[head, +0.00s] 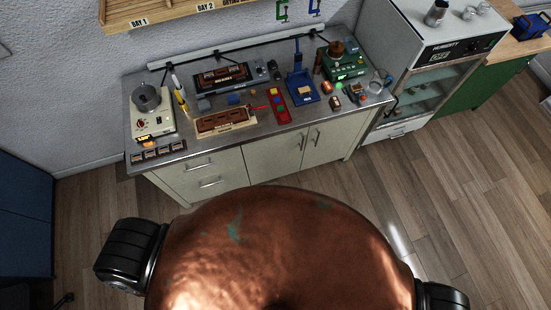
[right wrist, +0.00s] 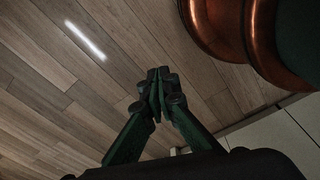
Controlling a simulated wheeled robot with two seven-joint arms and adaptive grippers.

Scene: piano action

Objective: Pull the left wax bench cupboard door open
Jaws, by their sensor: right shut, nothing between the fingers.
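The wax bench (head: 300,115) stands against the wall in the head view, with a metal top and a pale front. Its left cupboard door (head: 270,159) is right of the drawers and looks closed. Its upright bar handle (head: 304,140) sits near the seam with the right door (head: 329,141), which also looks closed. My right gripper (right wrist: 160,74) shows in the right wrist view, shut and empty above the wooden floor. Pale panels (right wrist: 285,135) lie at lower right there, apart from the fingers; I cannot tell which panels they are. My left gripper is in neither view.
Two drawers (head: 202,174) are left of the doors. The bench top carries many tools, including a green device (head: 342,66) and a blue stand (head: 300,85). A glass-fronted cabinet (head: 424,85) stands to the right. The wooden floor (head: 440,190) before it is clear.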

